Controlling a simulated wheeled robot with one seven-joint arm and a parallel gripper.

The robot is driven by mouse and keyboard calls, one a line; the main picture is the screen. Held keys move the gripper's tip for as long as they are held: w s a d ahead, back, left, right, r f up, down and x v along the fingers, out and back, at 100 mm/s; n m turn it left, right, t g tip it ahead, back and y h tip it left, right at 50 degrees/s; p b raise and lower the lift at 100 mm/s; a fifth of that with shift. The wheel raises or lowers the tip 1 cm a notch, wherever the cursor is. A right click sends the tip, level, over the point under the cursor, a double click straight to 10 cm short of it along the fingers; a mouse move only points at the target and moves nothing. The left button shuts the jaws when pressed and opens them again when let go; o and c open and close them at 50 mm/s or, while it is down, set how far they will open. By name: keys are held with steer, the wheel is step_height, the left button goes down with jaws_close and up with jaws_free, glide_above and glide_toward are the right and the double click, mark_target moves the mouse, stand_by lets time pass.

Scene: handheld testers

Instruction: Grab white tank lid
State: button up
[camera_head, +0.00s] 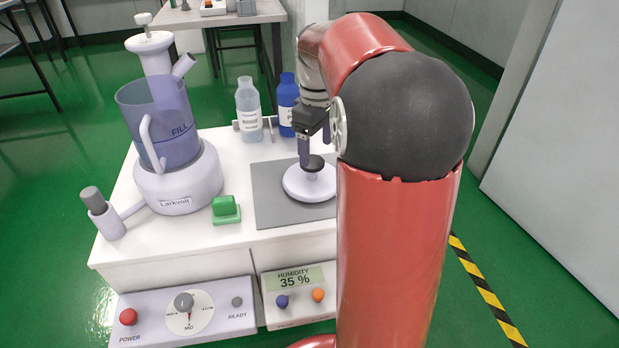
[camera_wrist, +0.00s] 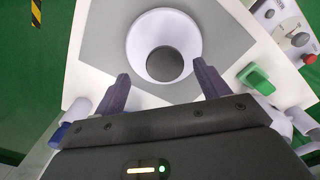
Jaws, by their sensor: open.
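The white tank lid (camera_head: 309,183) is a round disc with a dark knob (camera_head: 313,163) on top. It lies on a grey mat (camera_head: 268,197) on the white worktop. My gripper (camera_head: 315,147) is above the lid, pointing down, partly hidden by my red arm. In the wrist view the lid (camera_wrist: 163,24) is at top centre with its dark knob (camera_wrist: 165,64) toward the gripper. The fingers of my gripper (camera_wrist: 160,82) are apart on either side of the knob, with space between, and hold nothing.
The humidifier's clear tank (camera_head: 160,120) stands at the left, beside a green block (camera_head: 226,210). A clear bottle (camera_head: 248,108) and a blue bottle (camera_head: 287,104) stand behind the mat. Control panels (camera_head: 187,312) are along the front.

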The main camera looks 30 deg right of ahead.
mark_target(312, 161)
steer(key=f, duration=0.2)
steer(key=f+b, duration=0.1)
steer(key=f, duration=0.1)
steer(key=a+f, duration=0.1)
steer(key=shift+w+f, duration=0.15)
steer(key=shift+f, duration=0.25)
steer(key=c, duration=1)
steer(key=shift+c, duration=0.2)
steer(key=shift+r, duration=0.1)
